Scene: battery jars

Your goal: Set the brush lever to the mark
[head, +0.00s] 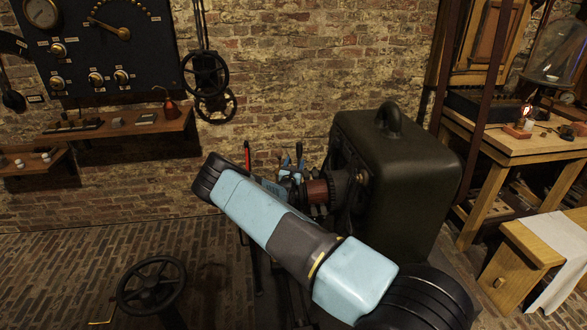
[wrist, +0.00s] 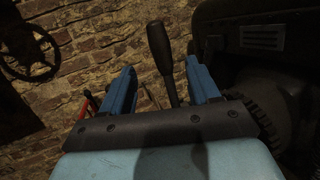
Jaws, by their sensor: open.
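A lever with a dark rounded grip (wrist: 160,48), likely the brush lever, stands upright and slightly tilted between the two blue fingers of my gripper (wrist: 161,66) in the wrist view. The fingers are open, with a gap visible on both sides of the lever. In the head view my gripper (head: 291,164) is at the left end of the dark green machine (head: 410,165), beside its copper-coloured drum (head: 317,191). My arm hides part of the machine there. I cannot make out the mark in either view.
A red-handled lever (head: 247,155) stands left of my gripper; red also shows in the wrist view (wrist: 86,103). The machine's bulk is close on the right. A handwheel (head: 151,285) stands at lower left, a wooden workbench (head: 500,135) at right. The brick wall is behind.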

